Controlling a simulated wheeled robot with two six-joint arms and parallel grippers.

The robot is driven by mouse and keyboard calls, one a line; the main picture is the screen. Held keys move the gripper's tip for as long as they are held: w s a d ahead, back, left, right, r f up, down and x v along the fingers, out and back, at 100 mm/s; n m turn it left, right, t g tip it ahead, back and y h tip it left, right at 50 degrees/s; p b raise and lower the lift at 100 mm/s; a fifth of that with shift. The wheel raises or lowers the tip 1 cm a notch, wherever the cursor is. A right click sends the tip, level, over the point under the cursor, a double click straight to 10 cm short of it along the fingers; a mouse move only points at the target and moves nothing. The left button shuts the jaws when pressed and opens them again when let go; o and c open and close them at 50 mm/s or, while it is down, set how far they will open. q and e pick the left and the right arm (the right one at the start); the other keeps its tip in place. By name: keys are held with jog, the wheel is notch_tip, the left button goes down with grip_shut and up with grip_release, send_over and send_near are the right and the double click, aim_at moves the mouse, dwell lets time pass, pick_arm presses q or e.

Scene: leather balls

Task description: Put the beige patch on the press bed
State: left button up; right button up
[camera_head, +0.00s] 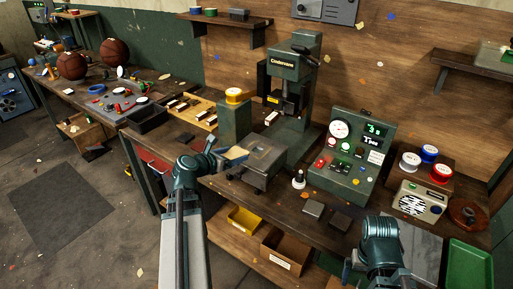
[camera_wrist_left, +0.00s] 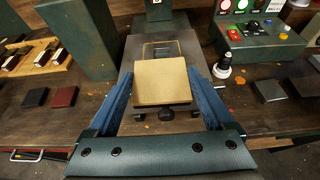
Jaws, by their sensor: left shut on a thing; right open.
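The beige patch (camera_wrist_left: 162,82) is a flat tan square. My left gripper (camera_wrist_left: 165,95) is shut on it, with a blue finger along each side, and holds it level. In the head view the patch (camera_head: 236,154) shows at the tip of my left gripper (camera_head: 228,156), at the front left edge of the press bed. The press bed (camera_head: 262,152) is a dark flat plate at the foot of the green press (camera_head: 292,85). In the wrist view the bed (camera_wrist_left: 186,45) extends behind the patch, which hides part of it. My right gripper (camera_head: 350,268) is open at the bottom right, partly cut off.
A green control box (camera_head: 345,185) with a gauge stands right of the press. A green block (camera_head: 234,122) with a yellow spool stands left of the bed. A wooden tray (camera_head: 190,109) is further left.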

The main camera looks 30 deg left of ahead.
pick_arm(q)
jog(key=b, duration=0.1)
send_over(254, 152)
jog(key=shift+s+f, duration=0.2)
jog(key=shift+f, duration=0.4)
jog(key=f+b, duration=0.3)
jog(key=f, duration=0.1)
jog(key=shift+w+d+b, duration=0.1)
jog(key=shift+w+b, duration=0.3)
jog(key=shift+r, duration=0.2)
jog(key=shift+f, duration=0.1)
jog(key=o, duration=1.1)
jog(key=shift+s+r+p, duration=0.25)
jog(key=shift+r+p, duration=0.05)
jog(key=p+v, duration=0.4)
jog(key=v, duration=0.7)
jog(key=shift+s, duration=0.25)
